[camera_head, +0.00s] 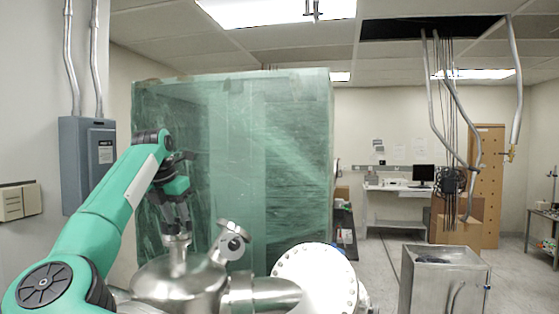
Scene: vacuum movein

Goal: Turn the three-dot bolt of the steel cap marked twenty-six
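A shiny steel vacuum chamber (180,285) with several ports fills the lower middle. An upright steel neck (176,258) rises from its top left. A tilted port (228,240) with a round capped end stands right of it, and a large pale round flange (315,280) with bolt holes faces me further right. I cannot read the number twenty-six or make out a three-dot bolt. The other gripper is not in view.
A large box wrapped in green film (270,170) stands behind the chamber. A grey electrical box (88,165) hangs on the left wall. A metal cabinet (445,285) stands at front right, with hanging cables (452,182) behind it. A desk (395,190) and open floor lie further back.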

